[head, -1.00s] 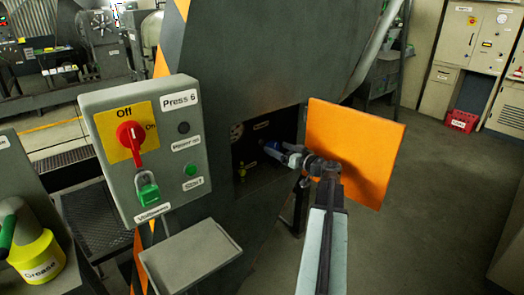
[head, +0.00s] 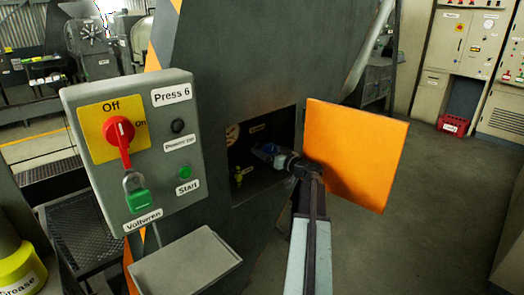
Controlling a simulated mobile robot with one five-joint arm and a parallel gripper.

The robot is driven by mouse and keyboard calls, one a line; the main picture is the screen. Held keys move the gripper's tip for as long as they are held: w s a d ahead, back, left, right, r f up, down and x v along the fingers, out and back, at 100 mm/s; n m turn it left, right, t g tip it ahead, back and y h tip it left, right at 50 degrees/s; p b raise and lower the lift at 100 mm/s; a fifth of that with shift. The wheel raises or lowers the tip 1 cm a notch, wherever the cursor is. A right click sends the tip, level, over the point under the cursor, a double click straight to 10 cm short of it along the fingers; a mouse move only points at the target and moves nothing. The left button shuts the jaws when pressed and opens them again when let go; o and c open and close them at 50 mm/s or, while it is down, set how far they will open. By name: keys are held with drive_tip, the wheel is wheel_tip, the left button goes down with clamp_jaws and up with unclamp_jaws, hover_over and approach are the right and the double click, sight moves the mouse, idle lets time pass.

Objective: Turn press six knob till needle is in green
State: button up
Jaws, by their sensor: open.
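The press 6 control box (head: 150,195) stands at left, with a red rotary switch (head: 122,138) on a yellow plate and a green padlock (head: 138,195) below it. Right of it, a dark recess (head: 240,195) in the grey press holds a round gauge (head: 233,134), small and partly shadowed; its needle cannot be read. A yellow-green fitting (head: 239,177) sits low in the recess. My gripper (head: 262,152) is inside the recess, open, near a small label; the knob cannot be made out there and may be hidden by the gripper.
An orange hinged door (head: 352,150) stands open just right of my arm. A grey shelf (head: 188,262) juts out below the control box. A yellow grease container (head: 20,270) is at lower left. The floor (head: 430,200) at right is clear.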

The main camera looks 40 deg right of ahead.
drive_tip(key=shift+w+d, duration=0.1)
drive_tip(key=shift+w, duration=0.8)
drive_tip(key=c, duration=1.4)
drive_tip(key=shift+o, duration=0.4)
drive_tip(key=shift+a+f, duration=0.15)
drive_tip(key=shift+a, duration=0.15)
drive_tip(key=shift+d, duration=0.2)
drive_tip(key=shift+c, duration=0.3)
drive_tip(key=shift+r+m, duration=0.2)
drive_tip(key=shift+m, duration=0.3)
drive_tip(key=m, duration=0.3)
drive_tip(key=shift+d+m, duration=0.1)
drive_tip(key=shift+m, duration=2.2)
